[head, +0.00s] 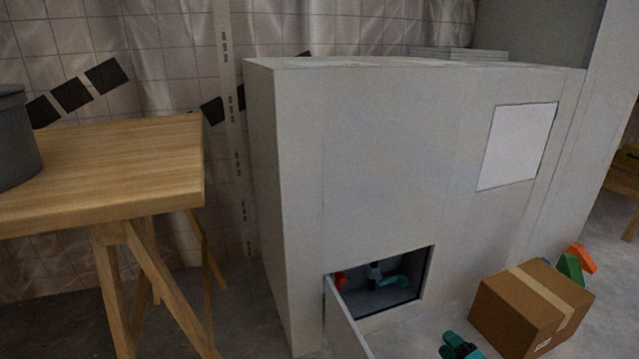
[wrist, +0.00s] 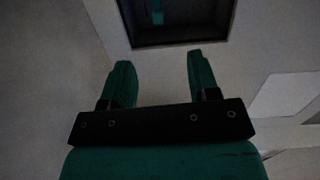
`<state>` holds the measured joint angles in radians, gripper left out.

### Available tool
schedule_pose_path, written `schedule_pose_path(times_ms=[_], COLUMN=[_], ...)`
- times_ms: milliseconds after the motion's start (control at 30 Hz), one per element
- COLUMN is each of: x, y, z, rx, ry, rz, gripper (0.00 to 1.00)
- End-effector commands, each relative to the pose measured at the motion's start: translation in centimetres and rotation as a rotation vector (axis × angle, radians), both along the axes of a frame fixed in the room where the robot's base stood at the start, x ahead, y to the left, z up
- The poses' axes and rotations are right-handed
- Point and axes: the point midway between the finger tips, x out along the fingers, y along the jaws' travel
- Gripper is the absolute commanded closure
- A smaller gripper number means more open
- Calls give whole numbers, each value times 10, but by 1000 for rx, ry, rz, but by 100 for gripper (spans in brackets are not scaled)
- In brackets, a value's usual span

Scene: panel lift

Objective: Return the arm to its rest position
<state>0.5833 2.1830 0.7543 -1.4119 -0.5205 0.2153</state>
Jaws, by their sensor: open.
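My gripper (wrist: 158,62) shows in the wrist view with its two teal fingers apart and nothing between them. The fingers point toward a dark opening in the pale cabinet (head: 380,170); the gripper appears outside it. A teal part with black pieces (head: 460,347), which looks like part of my arm, is cut off at the bottom of the head view. The low opening (head: 405,300) has a pale door (head: 345,325) swung out at its left. Inside are a red piece (head: 341,280), a teal piece (head: 395,282) and a grey-black piece (head: 375,274).
A cardboard box (head: 530,308) stands on the floor at the right, with green (head: 571,267) and orange (head: 582,257) pieces behind it. A wooden table (head: 110,165) with a grey pot (head: 15,140) is at the left. A white panel (head: 518,145) is on the cabinet front.

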Motion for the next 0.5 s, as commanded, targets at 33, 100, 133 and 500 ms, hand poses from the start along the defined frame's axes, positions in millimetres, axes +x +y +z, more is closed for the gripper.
schedule_pose_path(times_ms=[33, 100, 133, 500], x=[7, 16, 20, 82], y=[1, 3, 5, 46], z=[8, 17, 23, 129], rx=[-15, -37, -48, -263], ry=[-2, 1, 1, 17], rz=[17, 47, 61, 327], gripper=[45, 45, 45, 45])
